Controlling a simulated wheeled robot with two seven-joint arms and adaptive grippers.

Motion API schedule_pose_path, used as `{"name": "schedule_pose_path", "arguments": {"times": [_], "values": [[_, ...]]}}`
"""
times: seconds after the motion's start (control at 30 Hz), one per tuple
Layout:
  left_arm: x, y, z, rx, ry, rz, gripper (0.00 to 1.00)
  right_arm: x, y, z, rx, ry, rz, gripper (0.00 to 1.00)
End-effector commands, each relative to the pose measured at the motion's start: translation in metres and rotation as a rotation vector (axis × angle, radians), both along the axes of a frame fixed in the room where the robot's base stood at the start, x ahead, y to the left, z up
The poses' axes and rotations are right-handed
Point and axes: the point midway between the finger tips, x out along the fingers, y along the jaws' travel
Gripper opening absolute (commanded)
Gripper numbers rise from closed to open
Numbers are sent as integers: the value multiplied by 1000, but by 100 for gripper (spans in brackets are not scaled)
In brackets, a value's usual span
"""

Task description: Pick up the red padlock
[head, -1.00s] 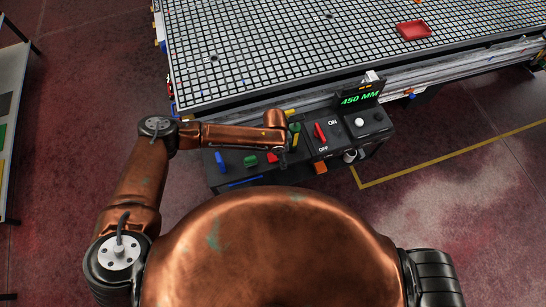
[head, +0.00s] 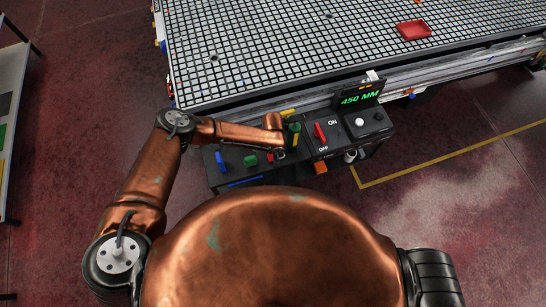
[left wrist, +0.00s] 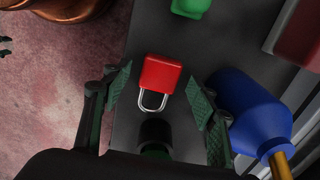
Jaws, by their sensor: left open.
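The red padlock (left wrist: 161,74) lies on a dark grey surface in the left wrist view, its silver shackle pointing toward my gripper. My left gripper (left wrist: 160,88) is open, with one green-padded finger on each side of the padlock. I see no contact between the fingers and the padlock. In the head view my left gripper (head: 280,153) is small, low over the dark control console. A small red thing (head: 270,157) shows beside it there, and I cannot tell whether it is the padlock. My right gripper is not in view.
A blue rounded part (left wrist: 250,108) stands close by the right finger, and a green part (left wrist: 189,6) is at the top. The console has a red lever (head: 319,132) and a display (head: 361,95). Behind it is the grid table (head: 300,60) with a red tray (head: 413,30).

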Motion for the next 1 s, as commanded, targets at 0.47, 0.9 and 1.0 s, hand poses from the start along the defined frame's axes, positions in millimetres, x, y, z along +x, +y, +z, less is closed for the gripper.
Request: {"name": "schedule_pose_path", "arguments": {"times": [0.47, 0.9, 1.0], "values": [[0, 0, 1, 0, 0, 0, 32, 0, -6, 1, -6, 0, 2, 30], [0, 0, 1, -1, 0, -1, 5, 0, -7, 1, -7, 0, 2, 30], [0, 0, 1, -1, 0, -1, 5, 0, -6, 1, -6, 0, 2, 30]]}}
